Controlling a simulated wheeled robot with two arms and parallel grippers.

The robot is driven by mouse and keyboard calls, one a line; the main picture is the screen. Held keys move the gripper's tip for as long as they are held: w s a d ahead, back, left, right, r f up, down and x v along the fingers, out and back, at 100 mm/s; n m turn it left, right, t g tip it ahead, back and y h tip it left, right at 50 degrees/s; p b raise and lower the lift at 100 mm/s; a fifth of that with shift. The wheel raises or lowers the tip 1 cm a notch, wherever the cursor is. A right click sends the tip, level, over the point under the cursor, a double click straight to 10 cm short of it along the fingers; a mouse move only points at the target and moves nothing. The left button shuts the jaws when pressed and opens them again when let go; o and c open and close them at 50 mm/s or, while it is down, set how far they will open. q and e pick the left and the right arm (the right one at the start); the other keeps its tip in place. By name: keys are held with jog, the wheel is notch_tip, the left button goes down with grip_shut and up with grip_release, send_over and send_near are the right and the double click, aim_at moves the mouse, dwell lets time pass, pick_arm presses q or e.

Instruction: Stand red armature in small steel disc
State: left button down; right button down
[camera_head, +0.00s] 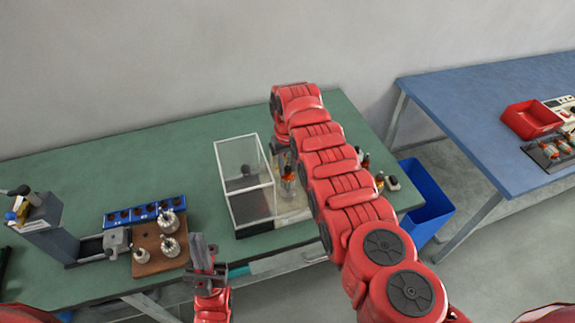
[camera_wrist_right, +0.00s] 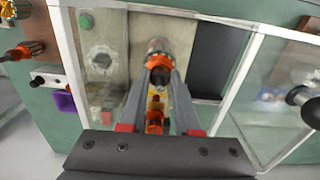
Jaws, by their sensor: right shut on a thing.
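My right gripper (camera_wrist_right: 159,72) is shut on a red-orange armature with a steel-coloured upper part (camera_wrist_right: 157,47), held over the pale board beside the clear-walled case. In the head view an orange and dark armature (camera_head: 288,180) shows beside the case, and my right arm hides most of the gripper. A pale steel disc with a round outline (camera_wrist_right: 101,59) lies on the board left of the held armature, apart from it. Another orange and black part (camera_wrist_right: 155,121) shows between the fingers. My left gripper (camera_head: 205,250) is over the table's front edge, and its finger gap is unclear.
The clear-walled case (camera_head: 245,185) stands close to my right gripper. A brown board (camera_head: 150,238) with several metal parts and a blue rack (camera_head: 145,215) are at left. A blue bin (camera_head: 425,205) stands beyond the green table's right end. The table's back left (camera_head: 110,155) is clear.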

jog(key=shift+f+b, duration=1)
jog(key=shift+f, duration=0.15)
jog(key=c, duration=0.5)
grip_release()
jog(key=shift+c, duration=0.2)
jog(key=shift+r, duration=0.15)
jog(key=shift+r+p, duration=1.1)
jog(key=shift+r, duration=0.1)
jog(key=shift+r+p, duration=0.5)
jog(key=shift+r, duration=0.4)
